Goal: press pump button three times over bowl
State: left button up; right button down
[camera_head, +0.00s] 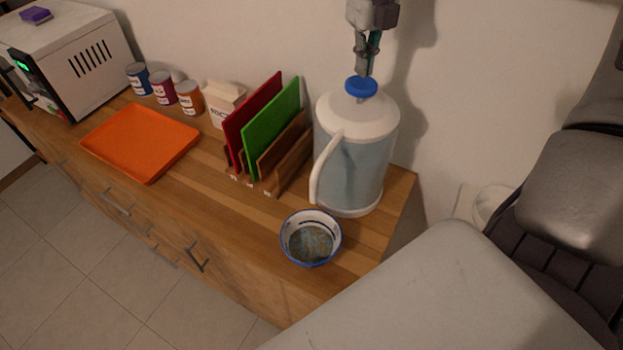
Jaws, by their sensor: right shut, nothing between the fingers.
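A large pump jug (352,165) with a clear bluish body and white top and handle stands at the right end of the wooden counter. Its blue pump button (361,87) is on top. My right gripper (366,72) is shut and empty, pointing down right at the button; I cannot tell whether it touches it. A bowl (311,238) with a blue rim stands on the counter in front of the jug, with something bluish-grey inside or a pattern on its bottom. The jug's spout is not clearly visible. My left gripper is not in view.
A wooden rack (284,152) with a red board (253,120) and a green board (271,128) stands just left of the jug. Further left are a carton (224,103), several cans, an orange tray (140,142) and a microwave (75,58).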

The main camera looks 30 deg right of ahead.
aim_at(362, 82)
jog(key=shift+f+b, duration=1.9)
jog(key=shift+f, duration=0.3)
jog(key=shift+r, duration=0.25)
jog(key=shift+r+p, duration=1.3)
jog(key=shift+r, duration=0.75)
jog(key=shift+f, duration=0.1)
jog(key=shift+f+b, duration=2.05)
jog(key=shift+f, duration=0.15)
jog(key=shift+r, duration=0.1)
jog(key=shift+r+p, duration=1.45)
jog(key=shift+r, duration=0.75)
